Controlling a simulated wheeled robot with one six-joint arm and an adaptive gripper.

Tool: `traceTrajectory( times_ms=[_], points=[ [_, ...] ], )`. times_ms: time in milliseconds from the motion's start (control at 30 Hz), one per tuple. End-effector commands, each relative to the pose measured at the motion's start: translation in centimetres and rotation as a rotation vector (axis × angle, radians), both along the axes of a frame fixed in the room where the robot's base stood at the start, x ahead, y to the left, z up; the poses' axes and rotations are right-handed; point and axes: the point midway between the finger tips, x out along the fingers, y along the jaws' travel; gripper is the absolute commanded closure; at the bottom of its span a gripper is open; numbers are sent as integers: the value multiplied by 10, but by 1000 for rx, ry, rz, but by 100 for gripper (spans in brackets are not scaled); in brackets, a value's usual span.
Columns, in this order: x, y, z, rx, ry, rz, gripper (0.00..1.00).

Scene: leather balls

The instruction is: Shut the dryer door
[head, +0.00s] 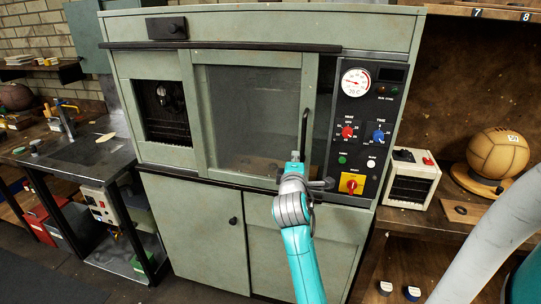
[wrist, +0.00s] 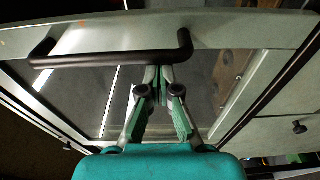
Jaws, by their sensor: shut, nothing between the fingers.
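The dryer (head: 275,30) is a large grey-green cabinet. Its glass-fronted door (head: 245,110) stands left of the control panel (head: 362,130), with a dark strip between the door's right edge and the panel. A black upright handle (head: 304,130) is on the door's right side. My gripper (head: 295,158) is shut and empty at the handle's lower end. In the wrist view the handle (wrist: 110,59) crosses above my fingertips (wrist: 155,72), with the door's glass (wrist: 90,90) beyond. I cannot tell whether the fingers touch the handle. My arm hides part of the door's lower edge.
A dark window (head: 163,110) lies left of the door. Lower cupboards (head: 200,230) are below. A leather ball (head: 497,153) and a small white box (head: 410,178) stand on the right bench. A sink bench (head: 75,150) is at left.

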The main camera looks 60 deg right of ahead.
Motion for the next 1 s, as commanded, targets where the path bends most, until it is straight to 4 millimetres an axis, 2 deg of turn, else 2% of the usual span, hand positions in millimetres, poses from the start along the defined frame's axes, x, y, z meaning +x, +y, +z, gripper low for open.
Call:
traceTrajectory(
  times_ms=[33,100,333,600,1000],
  points=[
    [-14,-5,0,0,-1,-5,100],
    [-27,-10,0,1,0,-5,100],
    [-54,-20,0,-1,0,-2,100],
    [-62,-23,0,0,2,-3,100],
    [-62,-25,-1,1,5,-9,100]
  ],
)
